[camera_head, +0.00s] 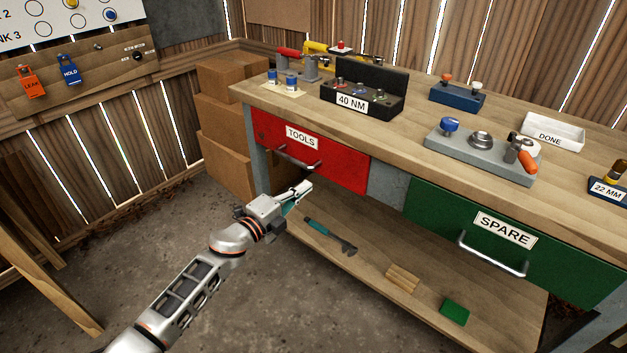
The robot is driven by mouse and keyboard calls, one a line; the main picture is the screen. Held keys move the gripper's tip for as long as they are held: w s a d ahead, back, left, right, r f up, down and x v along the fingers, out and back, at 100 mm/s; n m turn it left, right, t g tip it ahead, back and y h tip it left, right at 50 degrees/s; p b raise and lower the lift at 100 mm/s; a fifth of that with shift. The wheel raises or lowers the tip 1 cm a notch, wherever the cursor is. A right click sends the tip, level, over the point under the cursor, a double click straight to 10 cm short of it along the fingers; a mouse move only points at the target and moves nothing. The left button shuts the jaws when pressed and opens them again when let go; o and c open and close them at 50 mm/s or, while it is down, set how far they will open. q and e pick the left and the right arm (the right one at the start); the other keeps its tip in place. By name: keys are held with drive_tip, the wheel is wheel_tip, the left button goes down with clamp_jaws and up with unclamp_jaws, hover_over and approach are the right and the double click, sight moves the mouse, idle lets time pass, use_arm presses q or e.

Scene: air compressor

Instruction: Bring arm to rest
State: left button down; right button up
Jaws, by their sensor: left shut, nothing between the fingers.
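My left arm comes in from the lower left. My left gripper (300,194) is shut and empty. In the picture it lies just below the handle of the red TOOLS drawer (345,165), in front of the workbench; I cannot tell the exact gap. The red drawer looks closed. My right gripper is not in view.
The workbench top (390,133) holds a 40 NM tray (362,101), a grey fixture (480,155) and a white DONE tray (552,132). A green SPARE drawer (440,212) is at right. A wrench (330,236) lies on the lower shelf. Cardboard boxes (220,120) stand left. The floor is open.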

use_arm(q)
drive_tip(key=shift+v, duration=0.95)
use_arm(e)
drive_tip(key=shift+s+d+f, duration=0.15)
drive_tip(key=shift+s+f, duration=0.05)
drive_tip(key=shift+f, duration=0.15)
use_arm(q)
drive_tip(key=s+a+f+n+g+y+p, duration=0.1)
drive_tip(key=s+n, duration=0.6)
drive_tip(key=s, duration=0.7)
drive_tip(key=s+a+f+n+g+y+p, duration=0.1)
drive_tip(key=s+a+f+n+y+p, duration=0.3)
drive_tip(key=s, duration=1)
drive_tip(key=s+a+f+n+g+y+p, duration=0.1)
drive_tip(key=s+a+f+n+y+p, duration=0.2)
drive_tip(key=s, duration=1.2)
drive_tip(key=a+f+n+p, duration=0.2)
drive_tip(key=a+f+n, duration=0.2)
drive_tip(key=a+n, duration=0.2)
drive_tip(key=shift+a+n+g, duration=0.2)
drive_tip(key=shift+n+g, duration=0.1)
drive_tip(key=shift+n, duration=0.3)
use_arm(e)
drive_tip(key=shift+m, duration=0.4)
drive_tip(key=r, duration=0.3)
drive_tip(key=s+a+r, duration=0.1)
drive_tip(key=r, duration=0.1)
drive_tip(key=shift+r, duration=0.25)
